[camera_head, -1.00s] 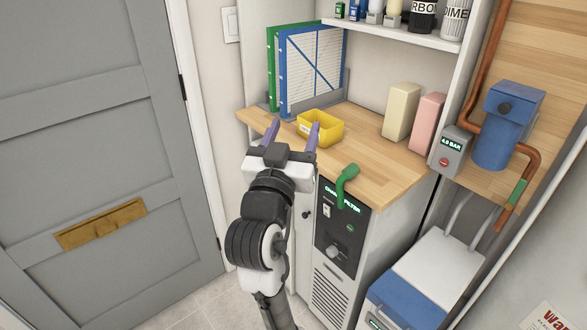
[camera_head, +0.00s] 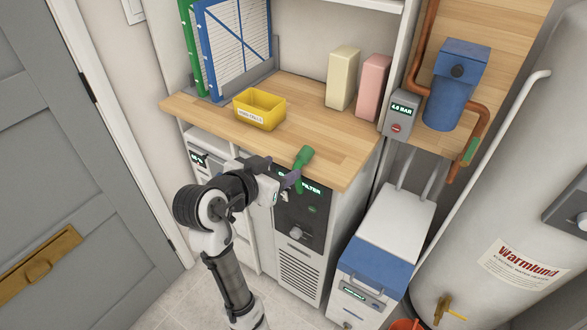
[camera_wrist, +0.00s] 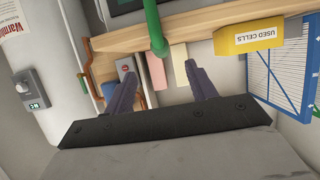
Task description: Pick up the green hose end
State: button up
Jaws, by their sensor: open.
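The green hose end (camera_head: 303,157) stands up at the front edge of the wooden counter, above the dark front panel of the cabinet. My gripper (camera_head: 290,180) is just below and in front of it, in front of that panel, its purple fingers partly hidden. In the wrist view, the green hose (camera_wrist: 153,28) comes in from the top, with its rounded end lined up between the two open fingers of my gripper (camera_wrist: 160,72). The gripper holds nothing. I cannot tell whether the hose touches a finger.
A yellow bin (camera_head: 260,109) and two upright blocks, cream (camera_head: 342,78) and pink (camera_head: 373,86), stand on the counter (camera_head: 215,119). Blue- and green-framed filters (camera_head: 235,45) lean at its back left. A blue-and-white unit (camera_head: 385,245) and a water heater (camera_head: 500,190) stand to the right.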

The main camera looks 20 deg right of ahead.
aim_at(300, 160)
jog(key=x, duration=0.4)
jog(key=shift+w+d+f+p, duration=0.1)
jog(key=shift+w+d+p, duration=0.1)
jog(key=shift+p, duration=0.1)
jog(key=shift+p+x, duration=0.95)
jog(key=shift+x, duration=1.65)
jog(key=shift+s+f, duration=0.1)
jog(key=c, duration=1.1)
jog(key=shift+a, duration=0.1)
